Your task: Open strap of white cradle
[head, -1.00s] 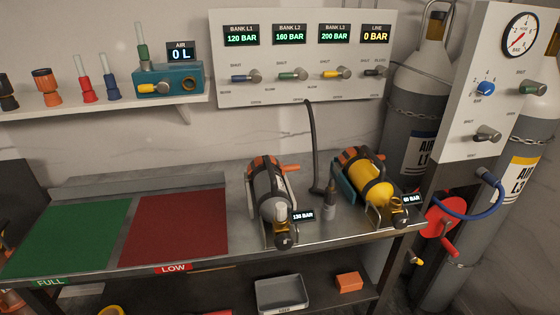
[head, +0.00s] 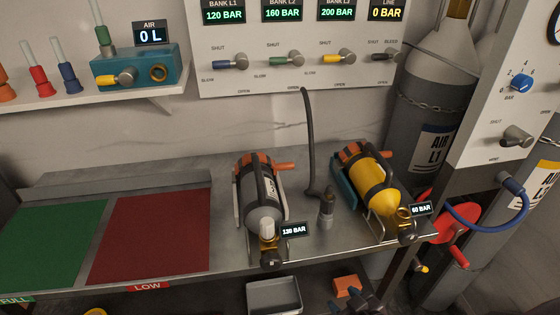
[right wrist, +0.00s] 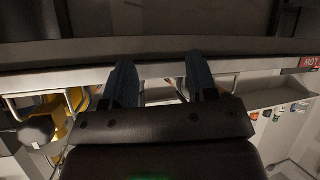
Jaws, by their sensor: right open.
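The white cradle (head: 238,208) stands on the steel bench and holds a grey cylinder (head: 262,212) with dark bands. An orange band (head: 252,163) crosses the cylinder's far end, and an orange lever (head: 285,166) sticks out to its right. I cannot tell from here how the strap is fastened. My right gripper (head: 356,302) shows at the bottom edge of the head view, low in front of the bench and right of the cradle. Its two blue fingers stand apart and empty in the right wrist view (right wrist: 162,80). My left gripper is out of view.
A teal cradle (head: 344,190) with a yellow cylinder (head: 384,198) stands to the right. A dark hose (head: 310,140) and its fitting (head: 327,207) are between the cradles. A red mat (head: 155,235) lies left. Below are a grey tray (head: 273,295) and an orange block (head: 347,285).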

